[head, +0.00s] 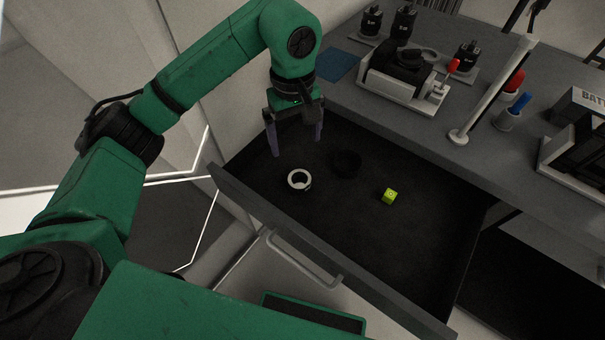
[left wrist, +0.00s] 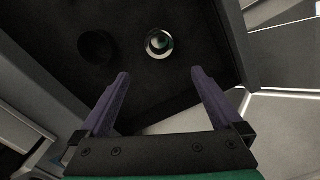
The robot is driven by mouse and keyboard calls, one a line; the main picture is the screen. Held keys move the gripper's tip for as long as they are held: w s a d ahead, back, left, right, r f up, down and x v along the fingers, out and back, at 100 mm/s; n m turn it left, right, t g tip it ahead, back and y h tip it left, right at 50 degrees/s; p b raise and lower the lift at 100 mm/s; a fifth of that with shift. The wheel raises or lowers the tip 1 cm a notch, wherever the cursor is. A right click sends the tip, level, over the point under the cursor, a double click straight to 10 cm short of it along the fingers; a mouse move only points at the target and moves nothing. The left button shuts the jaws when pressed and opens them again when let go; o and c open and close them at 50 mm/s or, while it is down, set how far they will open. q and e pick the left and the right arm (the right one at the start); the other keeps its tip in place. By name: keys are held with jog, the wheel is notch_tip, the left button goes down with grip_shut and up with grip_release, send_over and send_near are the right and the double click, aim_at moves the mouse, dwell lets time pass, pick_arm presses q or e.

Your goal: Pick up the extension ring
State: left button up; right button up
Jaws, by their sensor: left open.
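A pale, silvery ring (head: 291,181) lies in the open black drawer (head: 340,230), near its front left. It also shows in the left wrist view (left wrist: 149,48), just beyond the fingertips. A black round piece (head: 347,163) lies to its right, hard to make out against the drawer floor; it is dim in the left wrist view (left wrist: 96,47). I cannot tell for certain which of the two is the extension ring. My left gripper (head: 297,145) is open with nothing between its purple fingers (left wrist: 160,73). It points down over the drawer, above and behind the pale ring. My right gripper is out of view.
A yellow-green cube (head: 390,196) lies in the drawer to the right. The drawer's front wall and handle (head: 305,262) border the near side. The grey worktop (head: 410,130) behind carries a machine (head: 405,80), a white post (head: 495,90) and black containers (head: 371,22).

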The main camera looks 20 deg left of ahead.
aim_at(299, 179)
pick_arm(q)
jog(key=f, duration=0.4)
jog(key=f+p, duration=0.1)
jog(key=f, duration=0.4)
jog(key=s+d+f+p, duration=0.1)
jog(key=f, duration=0.3)
jog(key=shift+f, duration=0.3)
jog(key=shift+w+a+f, duration=0.1)
jog(key=shift+f, duration=0.1)
jog(key=c, duration=1.4)
